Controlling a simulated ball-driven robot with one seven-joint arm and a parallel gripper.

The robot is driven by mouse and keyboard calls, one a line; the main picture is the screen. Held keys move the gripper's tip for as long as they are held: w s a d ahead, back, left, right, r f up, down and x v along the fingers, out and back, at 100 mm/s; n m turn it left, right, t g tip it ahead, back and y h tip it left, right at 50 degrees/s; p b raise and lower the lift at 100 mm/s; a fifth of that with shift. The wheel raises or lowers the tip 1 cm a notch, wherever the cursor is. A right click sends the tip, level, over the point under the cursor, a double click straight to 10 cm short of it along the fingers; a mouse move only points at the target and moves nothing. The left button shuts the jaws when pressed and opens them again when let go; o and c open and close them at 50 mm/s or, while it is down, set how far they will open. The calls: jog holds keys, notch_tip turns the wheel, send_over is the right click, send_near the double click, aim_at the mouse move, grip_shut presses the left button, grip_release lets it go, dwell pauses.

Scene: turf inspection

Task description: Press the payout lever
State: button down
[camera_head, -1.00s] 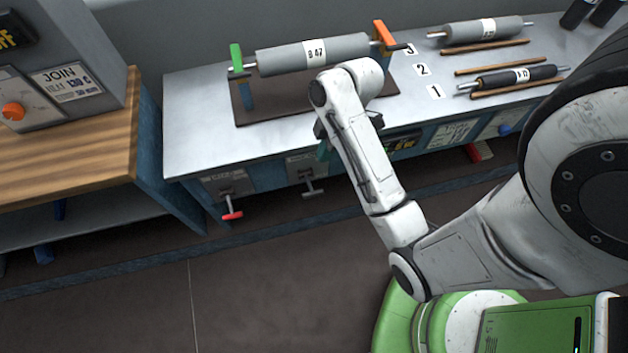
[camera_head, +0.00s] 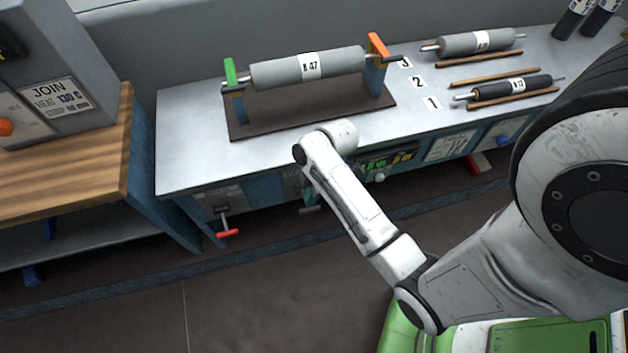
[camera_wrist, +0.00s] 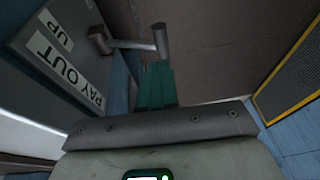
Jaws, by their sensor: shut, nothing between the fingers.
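The payout lever (camera_wrist: 130,44) is a grey bar ending in a cylindrical handle, on a panel (camera_wrist: 40,50) labelled "PAY OUT" and "UP" in the wrist view. My gripper (camera_wrist: 157,72) is shut and empty, its teal fingers at the near end of the lever's handle. The tips overlap the handle in the picture; I cannot tell whether they touch.
A red-handled lever (camera_head: 228,233) hangs on the bench front to the left. The bench top (camera_head: 190,130) carries a grey roller (camera_head: 310,66) on a stand and further rollers at right. A wooden-topped table (camera_head: 90,165) stands at left. The floor in front is clear.

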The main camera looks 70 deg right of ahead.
aim_at(314, 210)
jog(key=shift+s+a+f, duration=0.1)
jog(key=shift+a+f, duration=0.05)
jog(key=shift+f, duration=0.85)
jog(key=shift+s+a+f+h, duration=0.2)
jog(key=shift+f+h, duration=0.05)
jog(key=shift+h, duration=0.05)
jog(key=shift+a+f+t, duration=0.15)
jog(key=shift+f+t, duration=0.05)
jog(key=shift+t, duration=0.2)
jog(key=shift+s+a+f+t+h+b, duration=0.25)
jog(key=shift+f+h+b, duration=0.05)
jog(key=shift+f+b, duration=0.1)
jog(key=shift+s+a+f+t+h+b, duration=0.2)
jog(key=shift+f+t+h+b, duration=0.1)
jog(key=shift+f+b, duration=0.1)
notch_tip(314, 210, down, 8)
jog(key=s+a+n+t+h+b, duration=0.1)
jog(key=t+h+b, duration=0.3)
jog(key=b, duration=0.5)
jog(key=shift+a+r+h, duration=0.15)
jog(key=shift+r+h, duration=0.05)
jog(key=shift+h, duration=0.3)
